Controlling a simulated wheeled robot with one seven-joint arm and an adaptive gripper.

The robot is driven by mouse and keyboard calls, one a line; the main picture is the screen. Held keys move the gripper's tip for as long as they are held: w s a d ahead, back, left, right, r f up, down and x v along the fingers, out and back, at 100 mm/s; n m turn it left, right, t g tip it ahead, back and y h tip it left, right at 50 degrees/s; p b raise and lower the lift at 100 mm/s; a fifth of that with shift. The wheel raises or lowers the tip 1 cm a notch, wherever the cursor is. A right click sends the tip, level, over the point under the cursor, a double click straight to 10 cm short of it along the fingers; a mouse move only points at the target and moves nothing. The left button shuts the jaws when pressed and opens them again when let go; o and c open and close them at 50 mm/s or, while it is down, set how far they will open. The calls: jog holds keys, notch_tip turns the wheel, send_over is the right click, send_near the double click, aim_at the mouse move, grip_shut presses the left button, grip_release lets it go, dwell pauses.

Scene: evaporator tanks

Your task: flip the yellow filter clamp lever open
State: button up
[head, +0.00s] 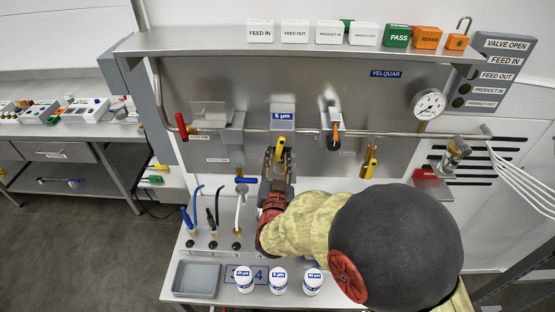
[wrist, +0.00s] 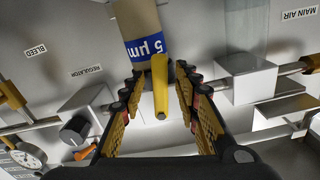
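The yellow filter clamp lever (head: 280,147) is on the filter unit under the blue "5 µm" label (head: 283,113) on the steel panel. In the wrist view the lever (wrist: 160,88) points out toward the camera, beside the filter body (wrist: 138,20) with its "5 µm" band (wrist: 147,48). My gripper (head: 278,168) is at the lever. In the wrist view its fingers (wrist: 161,92) are apart, one on each side of the lever. A gap shows along both sides, so they do not appear to grip it.
A regulator with a black knob (wrist: 74,130) and a clear bowl (wrist: 247,45) flank the filter along the pipe. Another yellow handle (head: 369,161) hangs to the right. A red handle (head: 182,126) is at left. White cups (head: 278,280) and a grey tray (head: 196,279) stand below.

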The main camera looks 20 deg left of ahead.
grip_shut()
dwell(0.7)
